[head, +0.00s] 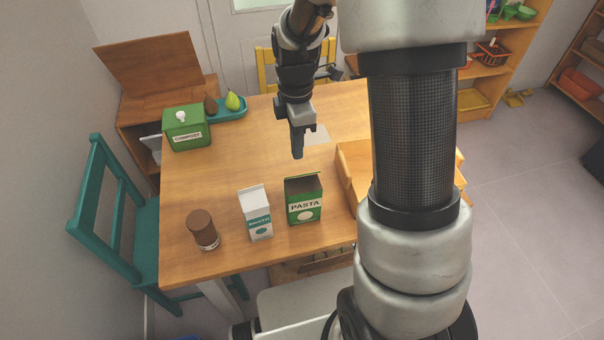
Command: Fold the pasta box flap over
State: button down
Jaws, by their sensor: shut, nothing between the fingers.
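The green pasta box (304,203) stands upright on the wooden table, near its front edge. Its label faces me. Its top looks dark and open, with a flap edge raised at the back; the flap's exact angle is too small to tell. My gripper (298,156) points down above the table, behind and above the pasta box in the picture. It is shut and empty, and apart from the box.
A white and teal broth carton (258,216) stands just left of the pasta box. A brown-lidded jar (203,231) is further left. A wooden tray (348,176) lies right. A green compost bin (186,130) and a teal tray with pears (240,110) stand at the back left.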

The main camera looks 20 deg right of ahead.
aim_at(303, 177)
notch_tip(303, 177, down, 4)
jog(key=shift+r+b, duration=0.2)
jog(key=shift+b, duration=1)
jog(key=shift+s, duration=0.1)
jog(key=shift+s+a, duration=0.1)
jog(key=shift+s, duration=2.7)
jog(key=shift+f+b, duration=0.15)
jog(key=shift+b, duration=0.15)
jog(key=shift+f, duration=0.25)
jog(key=shift+r+p, duration=3.6)
jog(key=shift+r, duration=0.9)
